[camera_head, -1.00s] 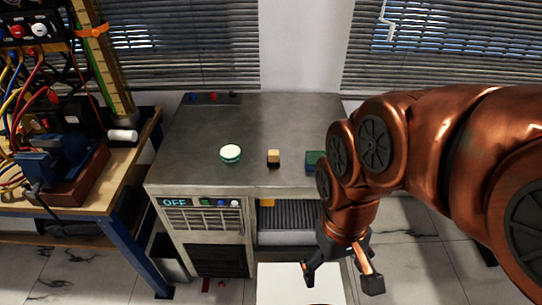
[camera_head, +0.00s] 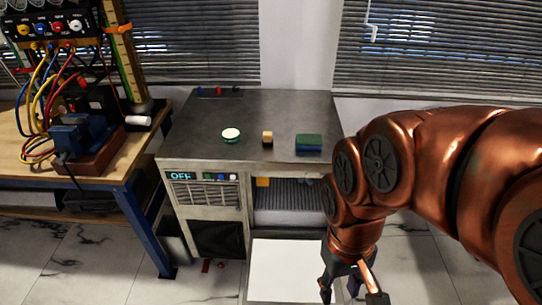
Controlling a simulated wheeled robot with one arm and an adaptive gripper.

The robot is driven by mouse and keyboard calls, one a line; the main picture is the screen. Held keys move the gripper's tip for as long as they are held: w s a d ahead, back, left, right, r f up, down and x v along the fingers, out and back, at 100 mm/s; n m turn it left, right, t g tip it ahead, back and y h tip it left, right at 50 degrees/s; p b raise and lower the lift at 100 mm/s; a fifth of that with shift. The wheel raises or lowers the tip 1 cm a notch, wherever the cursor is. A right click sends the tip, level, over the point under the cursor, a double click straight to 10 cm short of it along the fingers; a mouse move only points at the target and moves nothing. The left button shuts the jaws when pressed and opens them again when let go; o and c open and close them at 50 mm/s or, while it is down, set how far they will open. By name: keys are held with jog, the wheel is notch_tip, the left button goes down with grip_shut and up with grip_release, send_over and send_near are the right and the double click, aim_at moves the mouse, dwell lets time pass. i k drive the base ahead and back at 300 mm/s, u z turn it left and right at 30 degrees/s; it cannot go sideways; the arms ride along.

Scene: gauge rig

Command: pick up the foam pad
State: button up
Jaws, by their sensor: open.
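A flat green and blue block (camera_head: 309,143), which looks like the foam pad, lies on the right part of the grey metal cabinet top (camera_head: 200,120). It is in full view, just left of my arm. My gripper (camera_head: 352,293) points down at the bottom of the picture, in front of the cabinet and well below its top. Its fingers are open, and I see nothing between them. It is apart from the block.
A small tan and black block (camera_head: 267,138) and a round green-and-white item (camera_head: 231,136) stand left of the pad. A white panel (camera_head: 285,270) sits low in front of the cabinet. A wooden bench (camera_head: 125,160) with cables and a vise is at left.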

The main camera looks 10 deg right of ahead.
aim_at(268, 141)
jog(key=k, duration=1.1)
jog(key=z, duration=1.05)
jog(key=i, duration=2.5)
jog(key=u, duration=3.55)
